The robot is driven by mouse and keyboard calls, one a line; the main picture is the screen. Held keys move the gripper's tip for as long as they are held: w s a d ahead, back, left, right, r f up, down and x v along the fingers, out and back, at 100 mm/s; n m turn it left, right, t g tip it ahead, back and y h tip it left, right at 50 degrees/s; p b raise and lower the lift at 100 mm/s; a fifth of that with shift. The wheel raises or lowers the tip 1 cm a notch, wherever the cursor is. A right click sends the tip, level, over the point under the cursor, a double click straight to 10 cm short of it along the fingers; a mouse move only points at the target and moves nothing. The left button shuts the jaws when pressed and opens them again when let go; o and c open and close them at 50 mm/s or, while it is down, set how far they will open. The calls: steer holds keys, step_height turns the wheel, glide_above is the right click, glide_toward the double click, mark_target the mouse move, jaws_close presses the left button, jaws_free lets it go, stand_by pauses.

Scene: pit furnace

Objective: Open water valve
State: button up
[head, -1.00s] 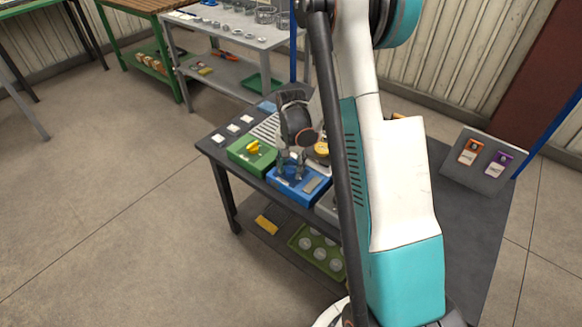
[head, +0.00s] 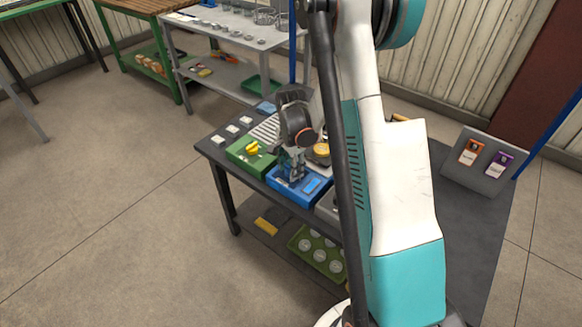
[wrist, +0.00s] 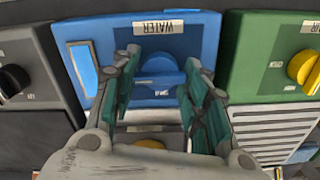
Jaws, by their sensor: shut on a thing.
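The water valve is a blue box (wrist: 215,40) labelled WATER, also on the dark table in the head view (head: 312,198). Its round blue knob (wrist: 160,68) sits between my fingers in the wrist view. My gripper (wrist: 162,75) is shut on this knob, one finger on each side; in the head view my gripper (head: 291,170) comes down onto the box from above. A strip (wrist: 83,68) on the box shows bright blue, and also shows so in the head view (head: 312,185). The fingers partly hide the knob's sides and lower markings.
A green box (wrist: 255,60) with a yellow knob (wrist: 303,66) stands close on one side. A grey box (wrist: 38,60) with a black knob (wrist: 13,80) stands on the other. A tilted board (head: 484,162) with two tags is at the table's right end.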

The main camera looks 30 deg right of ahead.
stand_by(0.3)
steer(key=o, duration=0.8)
steer(key=shift+r, duration=0.1)
step_height(320, 180, up, 12)
stand_by(0.4)
